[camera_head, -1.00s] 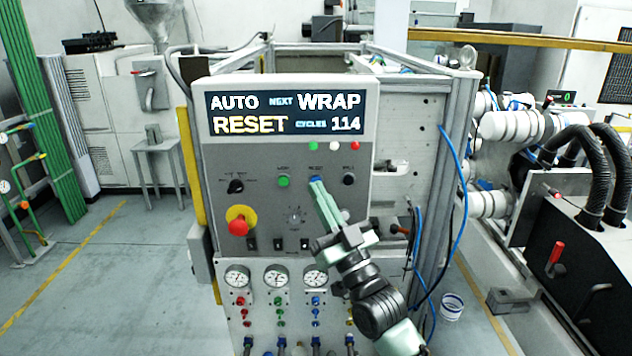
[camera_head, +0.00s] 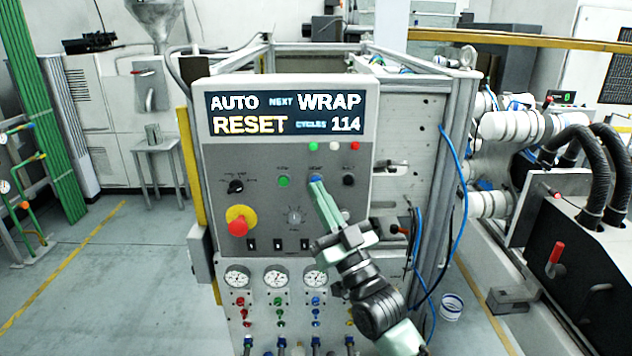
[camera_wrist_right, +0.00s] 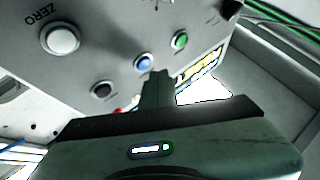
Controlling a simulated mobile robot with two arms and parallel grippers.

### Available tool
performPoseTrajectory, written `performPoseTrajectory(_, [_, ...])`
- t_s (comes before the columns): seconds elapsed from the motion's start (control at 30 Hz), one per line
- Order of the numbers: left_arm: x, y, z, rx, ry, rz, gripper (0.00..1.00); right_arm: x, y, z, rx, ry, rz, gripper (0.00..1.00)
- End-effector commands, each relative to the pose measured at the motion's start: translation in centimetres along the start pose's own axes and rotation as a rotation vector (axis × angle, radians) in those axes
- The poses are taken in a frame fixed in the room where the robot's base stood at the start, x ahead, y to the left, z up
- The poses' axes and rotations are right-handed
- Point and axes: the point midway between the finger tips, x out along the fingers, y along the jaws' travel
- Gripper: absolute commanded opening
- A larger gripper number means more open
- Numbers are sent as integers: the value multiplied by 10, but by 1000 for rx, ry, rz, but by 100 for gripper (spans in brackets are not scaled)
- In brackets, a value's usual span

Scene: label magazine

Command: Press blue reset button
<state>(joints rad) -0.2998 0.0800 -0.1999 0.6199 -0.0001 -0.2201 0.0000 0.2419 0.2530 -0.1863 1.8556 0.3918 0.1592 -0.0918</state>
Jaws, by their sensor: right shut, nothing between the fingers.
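The blue reset button (camera_head: 315,178) sits on the grey control panel (camera_head: 262,165), between a green button (camera_head: 283,181) and a black button (camera_head: 348,179). In the right wrist view the blue button (camera_wrist_right: 144,62) shows whole, with a light ring around it. My right gripper (camera_head: 316,186) is shut and empty, its fingertips right at the lower edge of the blue button in the head view. In the wrist view the fingertips (camera_wrist_right: 158,74) are just beside the button. I cannot tell whether they touch it. My left gripper is out of view.
The display (camera_head: 292,113) reads AUTO, WRAP, RESET and 114. A red emergency stop (camera_head: 240,220) on a yellow base and a selector knob (camera_head: 236,186) are on the left. Gauges (camera_head: 277,276) are below. Blue hoses (camera_head: 452,190) hang at the right.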

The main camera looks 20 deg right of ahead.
Motion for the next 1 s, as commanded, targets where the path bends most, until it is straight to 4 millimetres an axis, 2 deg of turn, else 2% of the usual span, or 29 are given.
performPoseTrajectory(1.0, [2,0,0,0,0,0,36,6,4,4,-1,0,0,0])
